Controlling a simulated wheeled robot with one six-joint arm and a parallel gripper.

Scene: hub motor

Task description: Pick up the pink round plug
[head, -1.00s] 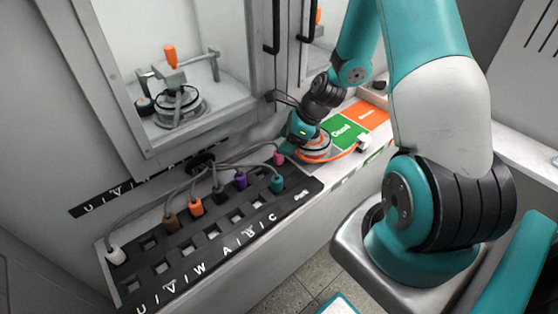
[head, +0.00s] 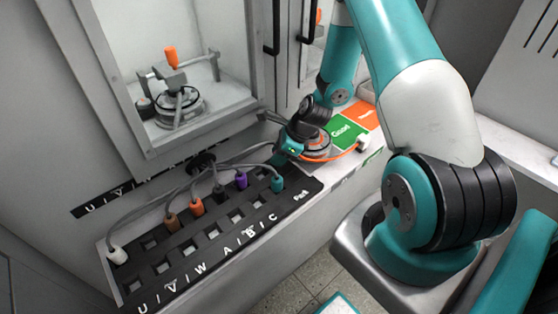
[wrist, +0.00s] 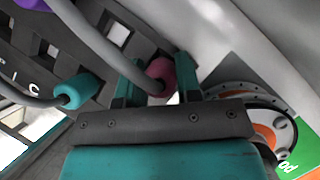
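The pink round plug (wrist: 160,72) shows in the wrist view between the two teal fingers of my gripper (wrist: 157,84), with a grey cable across it. The fingers stand apart on either side of the plug. A thin gap seems to show on the left finger's side, and the right finger is very close to it. In the head view my gripper (head: 282,158) is low at the far right end of the black socket rack (head: 160,267) and hides the pink plug.
A teal plug (head: 277,184) stands close to my gripper, with purple (head: 241,180), black, orange (head: 197,206), brown and white plugs further left. Their grey cables arch overhead. A hub motor (head: 318,146) sits beside the green card (head: 345,131) on the right.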

